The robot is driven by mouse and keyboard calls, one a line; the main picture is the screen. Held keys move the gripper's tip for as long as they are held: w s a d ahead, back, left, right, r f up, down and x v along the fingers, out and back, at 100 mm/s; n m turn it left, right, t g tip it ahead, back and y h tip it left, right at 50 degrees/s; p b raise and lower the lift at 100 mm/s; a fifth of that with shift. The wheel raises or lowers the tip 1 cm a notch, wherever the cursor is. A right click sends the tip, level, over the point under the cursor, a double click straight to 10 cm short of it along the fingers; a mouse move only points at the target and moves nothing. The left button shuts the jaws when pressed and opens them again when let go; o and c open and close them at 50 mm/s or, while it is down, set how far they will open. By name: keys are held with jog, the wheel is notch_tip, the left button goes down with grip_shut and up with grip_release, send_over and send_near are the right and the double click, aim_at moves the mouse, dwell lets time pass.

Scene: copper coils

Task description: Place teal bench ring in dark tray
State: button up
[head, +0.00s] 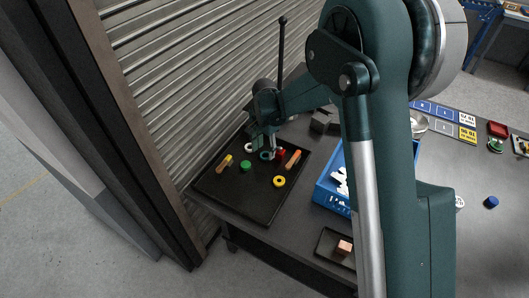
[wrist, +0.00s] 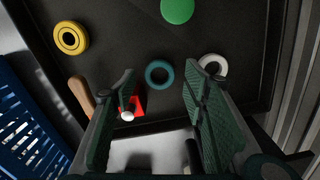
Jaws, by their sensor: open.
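A teal ring (wrist: 159,73) lies flat on the large dark tray (head: 228,195), and its floor also shows in the wrist view (wrist: 115,50). In the head view the teal ring (head: 265,156) shows small beside my gripper (head: 270,152). In the wrist view my gripper (wrist: 162,88) is open, with the ring in the gap between the two fingertips, seemingly touching neither. I cannot tell the height of the fingertips above the tray. A smaller dark tray (head: 325,255) at the table's front holds a pinkish block (head: 344,247).
A white ring (wrist: 213,65) is close to the right finger, and a red piece (wrist: 136,105) is by the left one. A green disc (wrist: 177,10), a yellow ring (wrist: 70,39) and a wooden-handled piece (wrist: 82,96) lie around. A blue crate (head: 330,196) stands right of the tray.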

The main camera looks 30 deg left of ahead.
notch_tip(320, 180, up, 10)
jog(key=shift+p, duration=0.35)
jog(key=shift+f, duration=0.15)
dwell(0.5)
jog(key=s+d+r+t, duration=0.1)
jog(key=d+r, duration=0.6)
jog(key=d, duration=0.5)
jog(key=s+d+r+n+t+y, duration=0.1)
jog(key=d+r, duration=0.6)
jog(key=d, duration=0.4)
jog(key=d+r+t, duration=0.1)
jog(key=d+r, duration=0.6)
jog(key=d, duration=0.5)
jog(key=s+d+n+t, duration=0.1)
jog(key=s+d+t, duration=0.1)
jog(key=s+d, duration=0.8)
jog(key=s+d+n+t+h, duration=0.1)
jog(key=s+d+t, duration=0.1)
jog(key=s+d, duration=0.8)
jog(key=d, duration=0.6)
jog(key=shift+s+f, duration=0.4)
